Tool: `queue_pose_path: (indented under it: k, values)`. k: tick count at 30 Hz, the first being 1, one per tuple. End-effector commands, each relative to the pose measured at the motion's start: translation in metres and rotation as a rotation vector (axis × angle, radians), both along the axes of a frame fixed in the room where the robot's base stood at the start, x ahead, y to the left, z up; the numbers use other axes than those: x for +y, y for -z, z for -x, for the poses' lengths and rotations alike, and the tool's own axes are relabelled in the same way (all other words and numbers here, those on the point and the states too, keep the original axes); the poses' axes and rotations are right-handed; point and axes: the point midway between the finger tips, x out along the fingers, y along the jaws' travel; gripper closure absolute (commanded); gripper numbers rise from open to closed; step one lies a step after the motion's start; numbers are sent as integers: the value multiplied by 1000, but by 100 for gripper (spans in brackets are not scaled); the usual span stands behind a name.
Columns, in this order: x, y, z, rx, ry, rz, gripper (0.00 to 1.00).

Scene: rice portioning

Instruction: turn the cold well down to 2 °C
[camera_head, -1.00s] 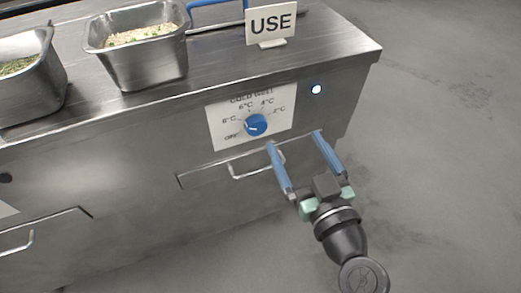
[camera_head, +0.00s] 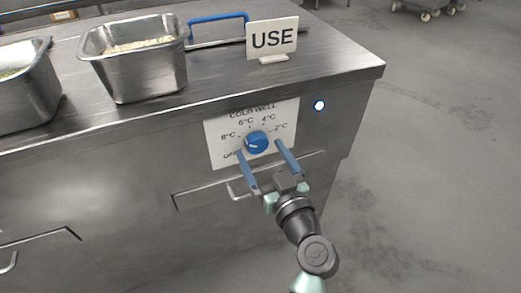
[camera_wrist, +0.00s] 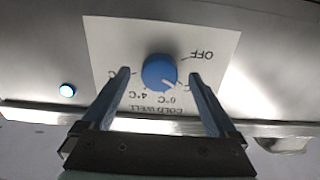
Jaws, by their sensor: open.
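The blue cold well knob (camera_head: 257,142) sits on a white dial plate (camera_head: 222,121) marked OFF, 8°C, 6°C, 4°C and 2°C on the counter's front. It also shows in the wrist view (camera_wrist: 158,71), upside down, with a small white mark toward the 8°C and 6°C side; its exact setting is hard to tell. My gripper (camera_head: 260,148) is open, its two blue fingers pointing at the plate, one to each side of the knob. In the wrist view, gaps show between the knob and both fingertips (camera_wrist: 160,74). One finger partly covers the label beside the knob there.
A lit indicator (camera_head: 319,105) is right of the plate. A drawer handle (camera_head: 238,192) lies below, close to my gripper. Above, the counter holds metal pans (camera_head: 135,70), a blue-handled tool (camera_head: 218,18) and a USE sign (camera_head: 272,39).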

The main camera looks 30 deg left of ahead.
Motion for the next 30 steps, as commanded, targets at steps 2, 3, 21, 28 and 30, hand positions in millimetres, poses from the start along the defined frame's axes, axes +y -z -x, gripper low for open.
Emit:
queue_pose_path:
  k: [2,3,21,28,30]
  values:
    - [7,0,-5,1,-2,-1,6]
    - [9,0,-6,-1,-2,-1,6]
    - [11,0,-9,1,0,-1,51]
    - [11,0,-8,1,0,-1,91]
    - [11,0,-8,2,0,-1,91]
